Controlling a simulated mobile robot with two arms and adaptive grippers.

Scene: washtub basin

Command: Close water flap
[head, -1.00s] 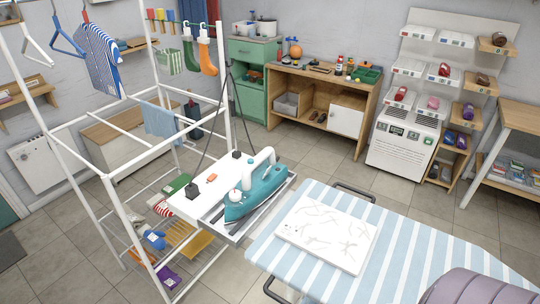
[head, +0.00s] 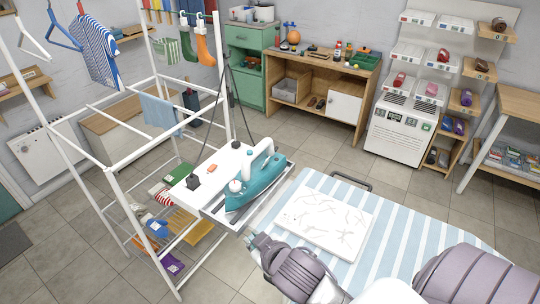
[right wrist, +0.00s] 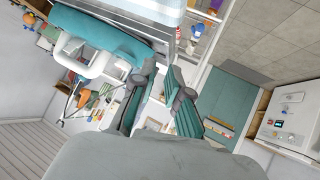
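The teal iron (head: 256,188) with a white handle (head: 262,155) rests on a metal stand at the left end of the ironing board. A small white rounded part shows at the iron's near left end; I cannot tell whether a water flap there is open or shut. My right gripper (head: 253,241) is near the board's left end, below the iron in the head view and apart from it. In the right wrist view my right gripper (right wrist: 160,68) has its fingers apart with nothing between them. The teal iron (right wrist: 112,33) shows there at the upper left. My left gripper is not in view.
The striped ironing board (head: 345,250) carries a white patterned slab (head: 325,222). A white tray (head: 207,172) with small dark blocks lies left of the iron. A white drying rack (head: 110,165) stands at the left. Open floor lies behind the board.

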